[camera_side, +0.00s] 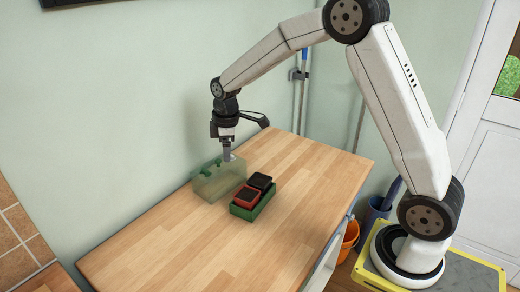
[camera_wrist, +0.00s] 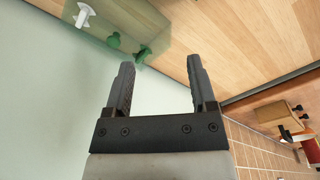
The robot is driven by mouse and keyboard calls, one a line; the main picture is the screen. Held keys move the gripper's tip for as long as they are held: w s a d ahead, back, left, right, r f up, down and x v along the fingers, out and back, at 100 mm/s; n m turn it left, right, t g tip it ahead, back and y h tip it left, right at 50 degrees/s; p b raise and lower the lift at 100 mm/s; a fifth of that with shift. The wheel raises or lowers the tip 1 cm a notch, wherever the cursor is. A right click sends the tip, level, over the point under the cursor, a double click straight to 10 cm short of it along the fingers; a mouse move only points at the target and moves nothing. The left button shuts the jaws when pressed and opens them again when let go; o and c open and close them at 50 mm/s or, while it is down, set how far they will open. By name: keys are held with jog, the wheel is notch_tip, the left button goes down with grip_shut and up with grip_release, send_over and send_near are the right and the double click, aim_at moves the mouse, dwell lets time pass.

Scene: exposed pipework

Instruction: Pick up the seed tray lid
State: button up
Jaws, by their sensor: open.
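The seed tray lid (camera_side: 212,184) is a clear, greenish box-shaped cover with small green knobs. It rests on the wooden worktop close to the wall. In the wrist view part of the lid (camera_wrist: 150,22) shows at the top, beyond my fingertips, with green knobs and a white knob; its far part is cut off. My gripper (camera_side: 227,155) points down over the lid's right end in the side view. In the wrist view my gripper (camera_wrist: 162,65) is open, with nothing between its two fingers. I cannot tell whether a fingertip touches the lid.
A green tray (camera_side: 243,213) with a red pot (camera_side: 246,196) and a black pot (camera_side: 260,181) stands just right of the lid. The pale wall (camera_side: 110,130) is close behind the lid. The front left of the worktop (camera_side: 180,250) is clear. An orange bucket (camera_side: 349,235) stands below on the floor.

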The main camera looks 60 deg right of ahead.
aim_at(218, 160)
jog(key=w+d+n, duration=0.1)
jog(key=w, duration=0.1)
jog(key=w+d+n, duration=0.1)
jog(key=w+n, duration=0.1)
jog(key=w, duration=0.1)
jog(key=w+d+n+g, duration=0.1)
jog(key=w+d+n, duration=0.1)
jog(key=w, duration=0.1)
jog(key=shift+d+f, duration=0.1)
jog(key=shift+f, duration=0.1)
jog(key=shift+s+f, duration=0.1)
jog(key=shift+f, duration=3.8)
grip_shut()
